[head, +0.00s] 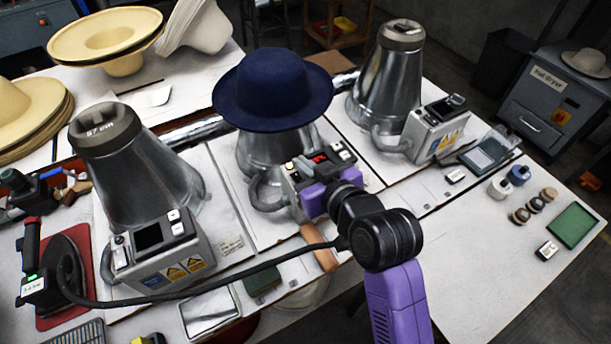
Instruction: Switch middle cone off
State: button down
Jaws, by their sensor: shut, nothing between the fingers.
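The middle cone (262,154) is a metal cone with a dark blue felt hat (272,85) over its top. Its grey control box (343,157) stands at its front right, with a small display (319,158) glowing red and pale buttons beside it. My gripper (313,197) is shut and empty, at the front of this box. My purple wrist hides much of the box's front, and the fingertips are not clearly seen. I cannot tell whether they touch the box.
A left cone (130,160) and a right cone (388,75) stand bare, each with its own control box. A black cable (200,298) runs from an iron (35,285) towards my arm. A wooden-handled brush (319,248) lies close by.

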aim_at(299, 179)
jog(key=shift+s+d+f, duration=0.1)
jog(key=shift+s+f, duration=0.1)
jog(key=shift+f, duration=0.8)
jog(key=shift+s+d+f, duration=0.1)
jog(key=shift+s+f, duration=0.05)
jog(key=shift+f, duration=0.8)
jog(key=shift+f, duration=0.1)
